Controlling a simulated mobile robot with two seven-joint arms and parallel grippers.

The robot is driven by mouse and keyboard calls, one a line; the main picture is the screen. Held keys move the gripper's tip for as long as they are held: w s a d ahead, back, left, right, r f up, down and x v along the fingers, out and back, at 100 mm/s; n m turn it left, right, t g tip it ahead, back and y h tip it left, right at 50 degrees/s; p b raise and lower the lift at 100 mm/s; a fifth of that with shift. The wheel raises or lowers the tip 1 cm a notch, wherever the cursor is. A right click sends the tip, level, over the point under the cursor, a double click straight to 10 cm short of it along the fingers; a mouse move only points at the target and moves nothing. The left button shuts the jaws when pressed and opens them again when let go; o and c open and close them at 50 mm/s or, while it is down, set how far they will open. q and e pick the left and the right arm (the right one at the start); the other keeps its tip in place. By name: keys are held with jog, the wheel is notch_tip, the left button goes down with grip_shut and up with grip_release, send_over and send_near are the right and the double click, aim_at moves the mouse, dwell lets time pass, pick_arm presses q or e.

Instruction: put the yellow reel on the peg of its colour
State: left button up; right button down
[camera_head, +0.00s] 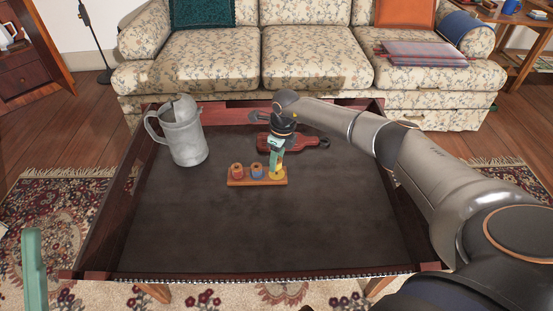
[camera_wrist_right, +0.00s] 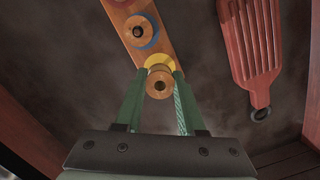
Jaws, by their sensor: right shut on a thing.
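The wooden peg board (camera_head: 240,183) lies on the dark table, with red, blue and yellow places from left to right. My right gripper (camera_head: 276,172) points down at the yellow end. In the right wrist view, its green fingers (camera_wrist_right: 159,88) are shut on the wooden-rimmed yellow reel (camera_wrist_right: 158,83). A yellow patch (camera_wrist_right: 160,62) shows right beside the reel, over the board's end. The peg there is hidden, and I cannot tell whether the reel is around it. Only a green part of my left gripper (camera_head: 34,270) shows, at the lower left edge.
A red reel (camera_head: 236,170) and a blue reel (camera_head: 257,171) stand on the board. A grey metal jug (camera_head: 185,135) stands at the back left. A reddish slotted board (camera_head: 308,142) lies behind my right gripper. The table's front is clear, with raised wooden sides.

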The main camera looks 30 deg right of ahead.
jog(key=shift+f+b, duration=0.45)
jog(key=shift+f, duration=0.25)
jog(key=shift+c, duration=2.1)
grip_release()
notch_tip(320, 180, up, 12)
jog(key=s+p, duration=0.1)
jog(key=p, duration=0.4)
jog(key=shift+s+d+r, duration=0.15)
jog(key=shift+d+r, duration=0.1)
jog(key=shift+d, duration=0.1)
